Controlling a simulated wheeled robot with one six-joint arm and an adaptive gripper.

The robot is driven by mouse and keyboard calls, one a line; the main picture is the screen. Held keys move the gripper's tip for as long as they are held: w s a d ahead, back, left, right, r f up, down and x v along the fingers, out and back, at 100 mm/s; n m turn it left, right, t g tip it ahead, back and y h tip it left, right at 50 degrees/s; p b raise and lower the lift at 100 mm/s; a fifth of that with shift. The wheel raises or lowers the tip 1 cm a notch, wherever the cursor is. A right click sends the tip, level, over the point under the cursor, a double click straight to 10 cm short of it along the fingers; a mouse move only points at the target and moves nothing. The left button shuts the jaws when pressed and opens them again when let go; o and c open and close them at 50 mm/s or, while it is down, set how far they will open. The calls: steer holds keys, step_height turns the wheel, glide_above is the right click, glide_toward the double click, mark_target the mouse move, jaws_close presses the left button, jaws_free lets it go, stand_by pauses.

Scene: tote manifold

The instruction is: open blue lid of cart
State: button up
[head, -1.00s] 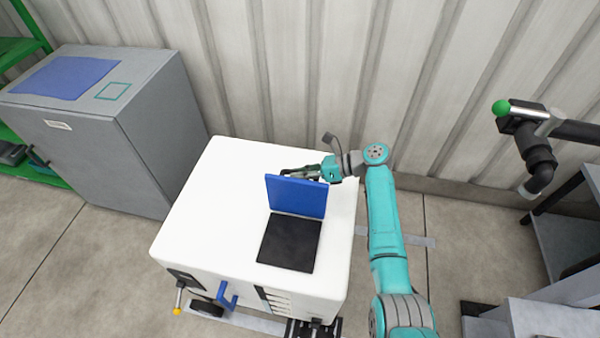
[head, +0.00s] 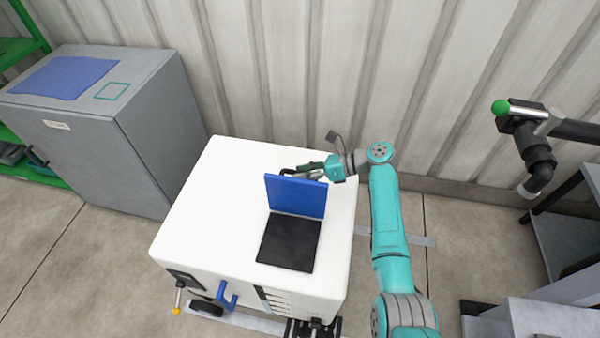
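The white cart (head: 205,225) stands in the middle of the head view. Its blue lid (head: 296,197) stands raised, close to upright, at the far edge of a dark square opening (head: 289,243) in the cart top. My gripper (head: 290,172) is behind the lid, just above its top edge, reaching in from the right. Its fingers are dark and partly hidden by the lid. I cannot tell whether it touches the lid or how far its fingers are apart.
A grey cabinet (head: 150,135) with a blue cloth on top stands at the left. A corrugated wall (head: 300,80) runs behind the cart. Black pipework with a green knob (head: 501,107) and grey shelving (head: 565,245) are at the right. Blue handle (head: 227,295) on the cart front.

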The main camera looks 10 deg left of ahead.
steer(key=v, duration=1)
steer(key=shift+d+r, duration=0.2)
steer(key=shift+d, duration=0.15)
steer(key=shift+d, duration=0.15)
